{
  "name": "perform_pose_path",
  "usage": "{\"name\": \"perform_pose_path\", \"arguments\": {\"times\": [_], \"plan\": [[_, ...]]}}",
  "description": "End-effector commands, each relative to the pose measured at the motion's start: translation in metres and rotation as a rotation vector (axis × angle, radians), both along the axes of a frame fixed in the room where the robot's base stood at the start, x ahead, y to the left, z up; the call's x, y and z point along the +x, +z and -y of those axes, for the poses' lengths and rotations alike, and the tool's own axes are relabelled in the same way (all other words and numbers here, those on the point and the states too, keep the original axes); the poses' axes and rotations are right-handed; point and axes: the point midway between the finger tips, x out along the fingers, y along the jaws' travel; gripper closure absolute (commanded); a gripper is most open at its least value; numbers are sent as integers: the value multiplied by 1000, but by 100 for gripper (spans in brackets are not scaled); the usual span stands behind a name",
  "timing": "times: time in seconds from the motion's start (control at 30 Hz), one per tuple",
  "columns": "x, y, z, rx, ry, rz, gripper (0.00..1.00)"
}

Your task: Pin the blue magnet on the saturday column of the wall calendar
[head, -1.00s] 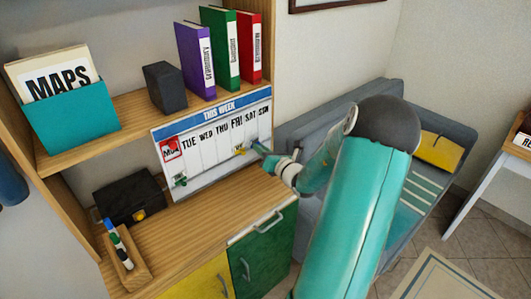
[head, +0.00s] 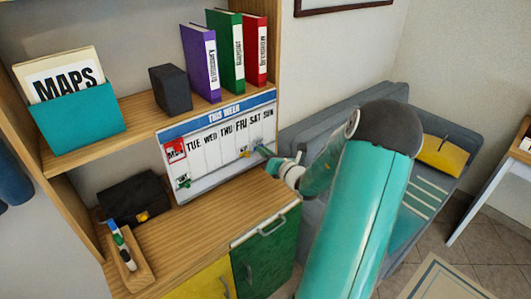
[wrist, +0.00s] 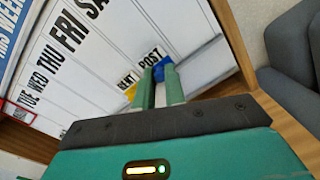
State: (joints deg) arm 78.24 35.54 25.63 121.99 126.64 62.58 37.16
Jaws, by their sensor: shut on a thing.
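The wall calendar (head: 206,165) is a white board with a blue "THIS WEEK" header, leaning on the desk cabinet under the shelf. Its day names run from a red-marked MON to SUN. My gripper (head: 261,151) is at the calendar's lower right, below the SAT and SUN headings. In the wrist view my gripper's green fingers (wrist: 165,85) are shut on the blue magnet (wrist: 159,69) at their tips, close to the board. A POST label (wrist: 150,57) is just beside it. I cannot tell whether the magnet touches the board.
A yellow magnet (wrist: 130,92) is on the board left of my fingers. A green magnet (head: 184,182) is at the lower left. A black case (head: 135,200) and a pen holder (head: 128,258) stand on the desk. A grey sofa (head: 300,135) is to the right.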

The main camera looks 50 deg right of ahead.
Motion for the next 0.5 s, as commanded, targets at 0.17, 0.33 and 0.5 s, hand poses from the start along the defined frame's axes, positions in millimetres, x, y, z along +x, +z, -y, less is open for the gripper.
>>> {"name": "perform_pose_path", "arguments": {"times": [0.17, 0.33, 0.5], "plan": [[2, 0, 0, 0, 0, 0, 100], [5, 0, 1, 0, 0, 0, 100], [7, 0, 1, 0, 0, 1, 100]]}}
